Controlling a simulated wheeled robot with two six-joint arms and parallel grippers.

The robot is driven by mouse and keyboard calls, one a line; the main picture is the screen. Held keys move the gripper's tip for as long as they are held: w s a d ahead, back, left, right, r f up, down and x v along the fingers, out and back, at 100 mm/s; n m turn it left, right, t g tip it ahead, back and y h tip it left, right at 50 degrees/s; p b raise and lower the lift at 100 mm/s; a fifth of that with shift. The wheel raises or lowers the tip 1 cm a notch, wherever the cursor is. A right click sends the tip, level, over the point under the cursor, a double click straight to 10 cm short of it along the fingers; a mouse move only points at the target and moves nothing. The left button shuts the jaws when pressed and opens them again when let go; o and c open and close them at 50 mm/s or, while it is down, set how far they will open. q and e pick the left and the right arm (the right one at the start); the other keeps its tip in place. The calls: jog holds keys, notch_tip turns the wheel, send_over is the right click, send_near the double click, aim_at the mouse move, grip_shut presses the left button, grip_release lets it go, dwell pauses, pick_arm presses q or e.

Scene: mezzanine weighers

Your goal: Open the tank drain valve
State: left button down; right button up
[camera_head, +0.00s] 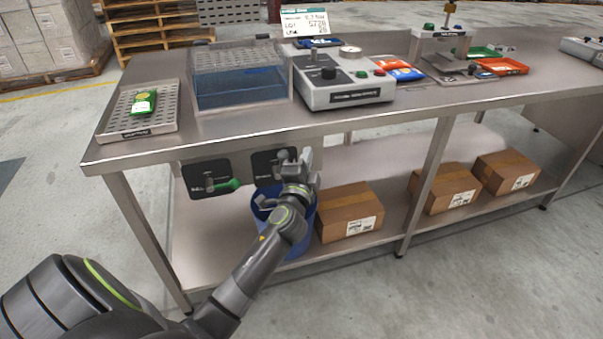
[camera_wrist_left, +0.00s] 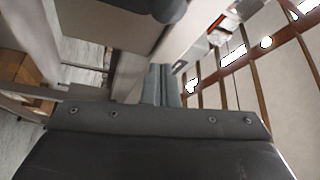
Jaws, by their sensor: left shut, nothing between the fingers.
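A clear tank with blue water (camera_head: 240,85) stands on the steel bench (camera_head: 350,118). Below the bench's front edge hang two dark valve plates. The left valve (camera_head: 210,181) has a green lever pointing right. The right valve plate (camera_head: 262,161) is partly hidden by my left gripper; its handle is hard to make out. My left gripper (camera_head: 304,160) is shut and empty, in front of the right plate's right side and above a blue bucket (camera_head: 268,194). Its shut fingers also show in the left wrist view (camera_wrist_left: 161,86). Whether it touches the valve cannot be told.
A control box (camera_head: 340,88) stands right of the tank, and a perforated tray (camera_head: 115,122) with a green packet lies left. Cardboard boxes (camera_head: 347,203) sit on the lower shelf (camera_head: 210,235). The bench's front edge is just above my gripper. The floor in front is clear.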

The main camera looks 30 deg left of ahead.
aim_at(280, 163)
pick_arm(q)
jog(key=shift+s+a+f, duration=0.2)
jog(key=shift+a, duration=0.35)
jog(key=shift+s+a+f, duration=0.15)
jog(key=shift+a+f, duration=0.05)
jog(key=shift+a, duration=0.4)
jog(key=shift+s+a+f, duration=0.2)
jog(key=shift+a, duration=0.35)
pick_arm(e)
jog(key=shift+w+r, duration=0.1)
jog(key=shift+w, duration=0.1)
